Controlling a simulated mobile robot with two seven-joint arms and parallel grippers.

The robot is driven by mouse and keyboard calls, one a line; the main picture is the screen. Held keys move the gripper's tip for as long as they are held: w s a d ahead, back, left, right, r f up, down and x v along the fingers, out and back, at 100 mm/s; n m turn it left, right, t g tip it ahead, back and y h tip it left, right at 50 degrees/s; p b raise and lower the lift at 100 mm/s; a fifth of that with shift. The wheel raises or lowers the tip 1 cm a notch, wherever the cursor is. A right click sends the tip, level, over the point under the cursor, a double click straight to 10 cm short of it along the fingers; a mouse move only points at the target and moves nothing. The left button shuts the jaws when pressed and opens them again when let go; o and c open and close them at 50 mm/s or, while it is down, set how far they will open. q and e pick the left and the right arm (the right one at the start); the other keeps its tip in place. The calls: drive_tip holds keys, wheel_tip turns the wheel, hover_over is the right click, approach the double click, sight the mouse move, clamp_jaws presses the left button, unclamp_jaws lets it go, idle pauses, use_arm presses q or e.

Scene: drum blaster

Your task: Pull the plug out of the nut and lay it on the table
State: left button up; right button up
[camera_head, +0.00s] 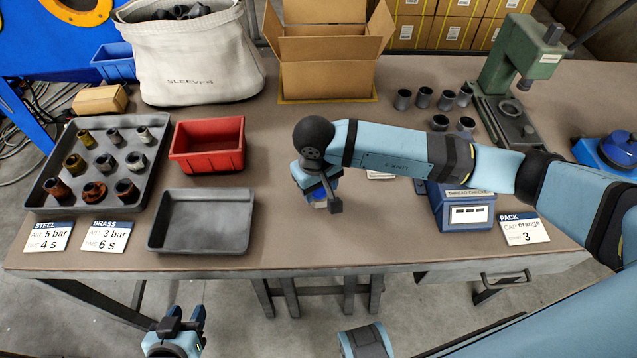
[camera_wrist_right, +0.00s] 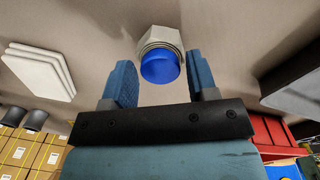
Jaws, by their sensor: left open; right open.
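The nut (camera_wrist_right: 157,36) is a pale metal hex piece on the brown tabletop, seen in the right wrist view. The blue plug (camera_wrist_right: 160,68) sits in its end that faces the wrist camera. My right gripper (camera_wrist_right: 162,82) is open, with one finger on each side of the plug and a visible gap to both. In the head view my right gripper (camera_head: 320,192) is low over the middle of the table and mostly hides the nut and plug. My left gripper (camera_head: 181,318) is open and empty in front of the table's front edge.
An empty grey tray (camera_head: 202,249) and a red bin (camera_head: 243,158) lie left of my right gripper. A sleeve tray (camera_head: 45,203) is further left. A blue thread checker (camera_head: 463,217) stands to the right. An open carton (camera_head: 330,81) is behind.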

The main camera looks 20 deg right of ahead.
drive_tip(key=c, duration=0.6)
drive_tip(key=shift+c, duration=0.6)
drive_tip(key=shift+r+p, duration=0.7)
drive_tip(key=shift+r, duration=1.1)
drive_tip(key=shift+r+p, duration=0.6)
drive_tip(key=shift+r, duration=1.15)
